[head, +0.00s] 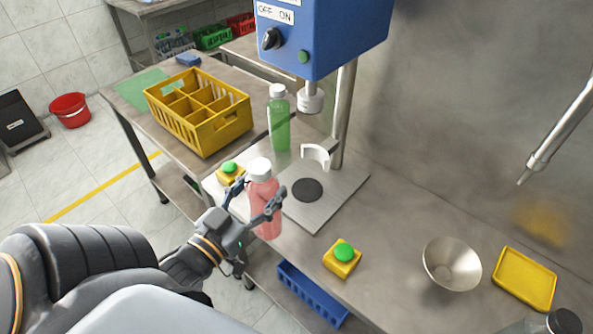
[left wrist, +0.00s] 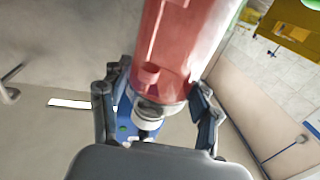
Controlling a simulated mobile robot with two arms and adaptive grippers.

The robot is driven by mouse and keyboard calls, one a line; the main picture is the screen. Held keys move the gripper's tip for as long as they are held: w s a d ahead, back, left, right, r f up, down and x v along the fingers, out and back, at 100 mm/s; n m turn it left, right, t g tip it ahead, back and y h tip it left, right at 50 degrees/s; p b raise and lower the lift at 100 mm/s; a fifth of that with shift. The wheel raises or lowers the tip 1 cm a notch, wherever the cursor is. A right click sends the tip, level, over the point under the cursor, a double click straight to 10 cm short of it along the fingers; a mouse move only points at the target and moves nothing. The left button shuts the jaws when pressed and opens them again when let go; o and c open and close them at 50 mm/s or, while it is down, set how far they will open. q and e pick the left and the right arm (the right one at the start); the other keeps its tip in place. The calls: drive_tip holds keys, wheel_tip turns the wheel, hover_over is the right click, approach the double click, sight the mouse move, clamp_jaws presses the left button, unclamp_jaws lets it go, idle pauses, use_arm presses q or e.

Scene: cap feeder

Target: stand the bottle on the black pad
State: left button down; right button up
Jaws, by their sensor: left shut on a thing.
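A pink bottle (head: 264,214) with a white cap is held upright in my left gripper (head: 259,193). The gripper is shut around its body, and the bottle also fills the upper middle of the left wrist view (left wrist: 180,50), between the fingers (left wrist: 160,105). The round black pad (head: 307,190) lies bare on the metal base plate of the blue machine, just right of the bottle in the head view. The bottle is beside the pad, near the plate's front left edge. Whether its bottom touches anything is unclear. My right gripper is out of view.
The blue machine head (head: 325,40) overhangs the plate, with a white curved guide (head: 315,155) behind the pad. A green bottle (head: 279,122) stands behind. Green-button yellow boxes flank the plate, one at right (head: 342,260).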

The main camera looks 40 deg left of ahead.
use_arm(q)
drive_tip(key=shift+r, duration=0.1)
drive_tip(key=w+f+b, duration=0.1)
drive_tip(key=w+b, duration=0.1)
drive_tip(key=w, duration=0.6)
drive_tip(key=w+a+f+b, duration=0.1)
drive_tip(key=w+f+b, duration=0.1)
drive_tip(key=w, duration=0.7)
drive_tip(key=shift+w+a+f+b, duration=0.2)
drive_tip(key=shift+b, duration=0.45)
drive_tip(key=shift+f, duration=0.1)
drive_tip(key=shift+c, duration=1.6)
unclamp_jaws()
drive_tip(key=shift+f, duration=0.1)
